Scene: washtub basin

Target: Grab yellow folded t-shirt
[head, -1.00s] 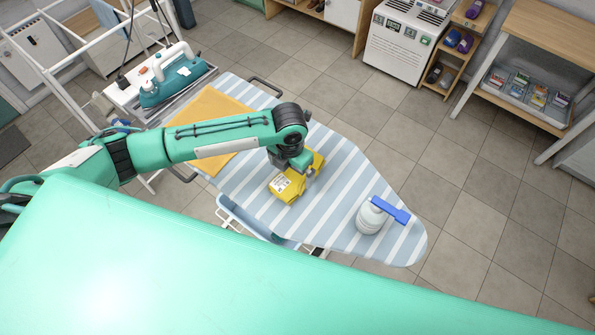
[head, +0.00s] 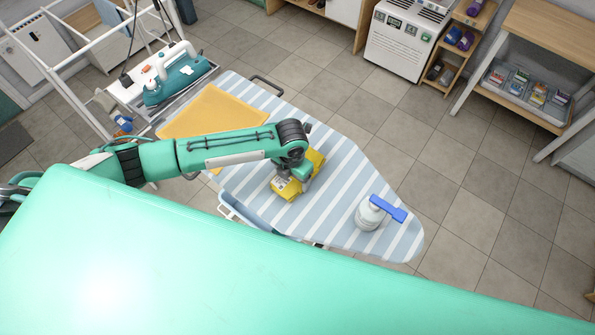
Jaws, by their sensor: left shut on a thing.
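The yellow folded t-shirt (head: 284,190) is a small, thick yellow bundle with a pale printed patch. It lies on the blue-and-white striped ironing board (head: 345,165), near the board's middle. My left gripper (head: 303,184) is over it, pointing down, and is shut on it. The wrist and forearm hide part of the bundle, and the fingertips are hard to see. My right gripper is not in view.
A flat orange-yellow cloth (head: 212,112) lies on the board's left part. A teal iron (head: 178,82) rests at the board's left end. Tiled floor is clear to the right.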

